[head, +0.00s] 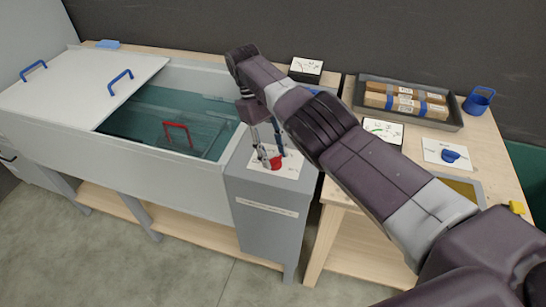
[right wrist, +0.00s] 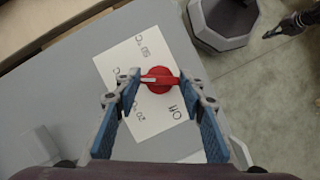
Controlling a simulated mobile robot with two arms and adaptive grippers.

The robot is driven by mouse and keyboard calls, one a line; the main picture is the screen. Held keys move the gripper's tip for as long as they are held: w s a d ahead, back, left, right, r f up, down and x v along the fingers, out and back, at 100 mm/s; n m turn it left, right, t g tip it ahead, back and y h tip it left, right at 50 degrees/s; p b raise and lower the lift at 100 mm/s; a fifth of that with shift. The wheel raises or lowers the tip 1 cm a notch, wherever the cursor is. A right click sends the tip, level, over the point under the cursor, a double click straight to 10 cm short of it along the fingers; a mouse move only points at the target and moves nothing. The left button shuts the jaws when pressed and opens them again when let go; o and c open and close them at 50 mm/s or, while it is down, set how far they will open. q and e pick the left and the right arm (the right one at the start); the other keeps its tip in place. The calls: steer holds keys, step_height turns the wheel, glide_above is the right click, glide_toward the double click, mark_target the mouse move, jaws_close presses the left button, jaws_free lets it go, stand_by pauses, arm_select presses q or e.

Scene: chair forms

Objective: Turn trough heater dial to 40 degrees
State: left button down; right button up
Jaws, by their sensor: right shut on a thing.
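The trough heater dial is a red round knob with a raised bar (right wrist: 158,80). It sits on a white marked card (right wrist: 113,68) on top of the grey cabinet (head: 262,222) at the trough's right end. The dial (head: 276,162) also shows in the head view, partly behind the fingers. My right gripper (right wrist: 159,84) reaches down over it and is shut on it, one blue-padded finger at each end of the bar. Off and degree marks ring the knob; which one it points to I cannot tell. A dark gripper-like part, probably my left gripper, shows small at the right wrist view's upper right.
The trough (head: 205,165) holds greenish water and a red-handled basket (head: 178,137), its lid (head: 75,85) partly covering it. On the wooden table right stand a tray (head: 446,117) of wrapped blocks, a blue mug (head: 478,101) and a card with a blue knob (head: 450,155).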

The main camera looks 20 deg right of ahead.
stand_by(0.4)
steer(key=o, duration=1.2)
steer(key=shift+c, duration=0.2)
